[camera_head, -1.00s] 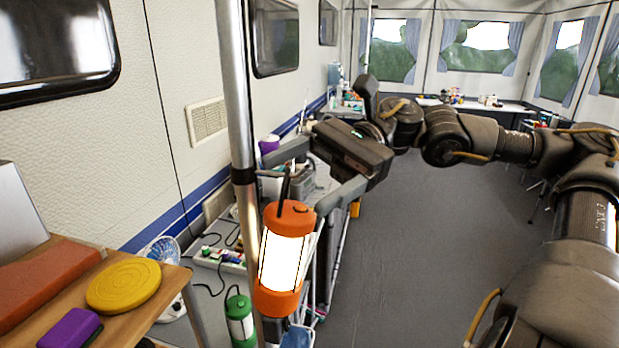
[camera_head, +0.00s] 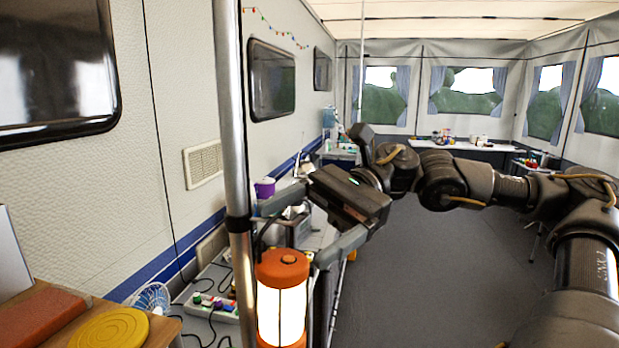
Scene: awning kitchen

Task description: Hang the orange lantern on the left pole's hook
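The orange lantern (camera_head: 282,303), with a lit white body, is upright just right of the grey metal pole (camera_head: 233,120). Its lower end is cut off by the frame. A dark curved handle (camera_head: 261,238) rises above its cap, close to the black collar (camera_head: 238,222) on the pole. I cannot make out the hook or tell whether the handle rests on it. My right gripper (camera_head: 292,233) is open, its two fingers spread above the lantern, one reaching toward the pole and one near the cap's right side. My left gripper is out of view.
A wooden shelf with a yellow disc (camera_head: 110,328) and an orange block (camera_head: 35,318) is at lower left. A power strip (camera_head: 211,307), a fan (camera_head: 151,299) and a purple cup (camera_head: 265,187) stand behind the pole. The floor (camera_head: 440,270) at right is clear.

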